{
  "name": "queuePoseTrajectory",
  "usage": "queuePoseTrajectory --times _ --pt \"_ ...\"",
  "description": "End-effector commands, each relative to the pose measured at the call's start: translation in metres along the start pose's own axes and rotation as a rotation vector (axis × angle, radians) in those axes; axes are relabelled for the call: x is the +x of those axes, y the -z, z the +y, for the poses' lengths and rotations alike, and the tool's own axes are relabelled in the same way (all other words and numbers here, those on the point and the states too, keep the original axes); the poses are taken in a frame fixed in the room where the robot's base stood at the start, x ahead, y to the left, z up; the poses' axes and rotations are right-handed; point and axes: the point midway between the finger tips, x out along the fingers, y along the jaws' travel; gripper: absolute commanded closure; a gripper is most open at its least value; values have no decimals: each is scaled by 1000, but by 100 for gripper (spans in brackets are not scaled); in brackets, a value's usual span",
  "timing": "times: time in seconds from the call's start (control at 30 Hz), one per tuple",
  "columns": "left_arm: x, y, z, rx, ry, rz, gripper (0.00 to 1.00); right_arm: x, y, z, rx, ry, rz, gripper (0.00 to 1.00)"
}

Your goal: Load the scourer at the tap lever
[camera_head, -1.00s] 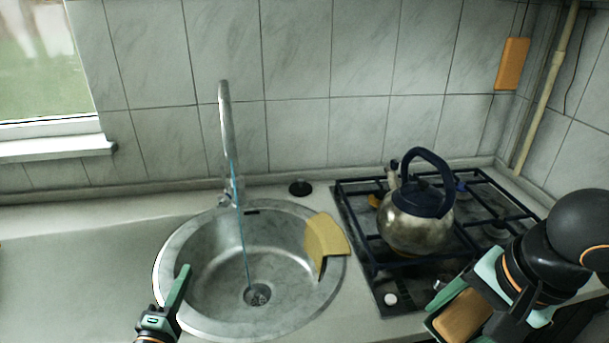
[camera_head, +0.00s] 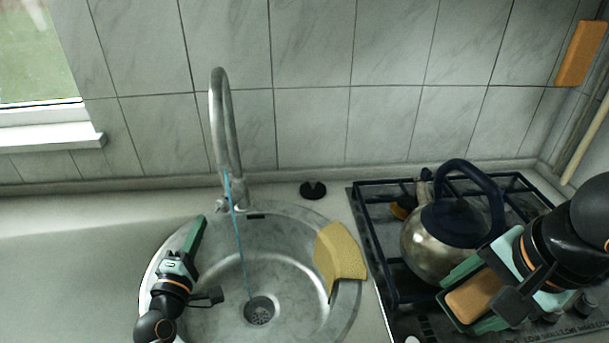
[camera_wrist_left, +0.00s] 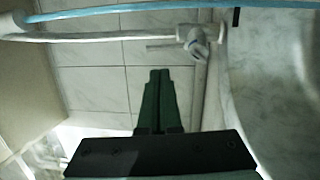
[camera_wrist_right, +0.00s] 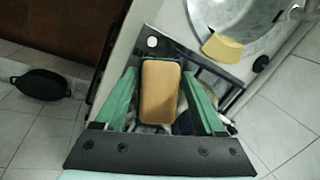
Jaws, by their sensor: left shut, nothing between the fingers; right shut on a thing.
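The scourer (camera_head: 475,295), an orange-tan block, is held in my right gripper (camera_wrist_right: 158,78), between its green fingers, over the front of the stove. It also shows in the right wrist view (camera_wrist_right: 160,92). The tap (camera_head: 222,120) stands behind the sink (camera_head: 350,300). Its lever (camera_wrist_left: 162,47) shows in the left wrist view as a thin rod by the tap base. A thin blue stream (camera_head: 239,235) runs down from the tap area toward the drain. My left gripper (camera_head: 202,220) is shut and empty over the left rim of the sink, pointing toward the tap base, apart from it.
A yellow cloth (camera_head: 340,255) hangs over the sink's right rim. A kettle (camera_head: 430,245) stands on the stove (camera_head: 375,220), close behind my right gripper. A black plug (camera_head: 312,190) lies behind the sink. The counter to the left (camera_head: 70,260) is clear.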

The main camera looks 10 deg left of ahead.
Motion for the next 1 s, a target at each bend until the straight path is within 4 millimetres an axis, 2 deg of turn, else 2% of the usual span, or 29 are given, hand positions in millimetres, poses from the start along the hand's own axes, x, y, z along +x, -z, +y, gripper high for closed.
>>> queuePoseTrajectory --times 0.4,0.6,0.8,1.0 --pt "77 0 2 0 -3 0 100 -5 0 -2 0 0 0 73" --pt "107 0 2 1 -1 0 100 -6 0 -2 0 0 0 73" --pt "122 0 1 0 -1 -1 100 -5 0 -2 0 1 0 73" --pt "125 0 1 0 -1 0 100 -5 0 -2 0 0 0 73"
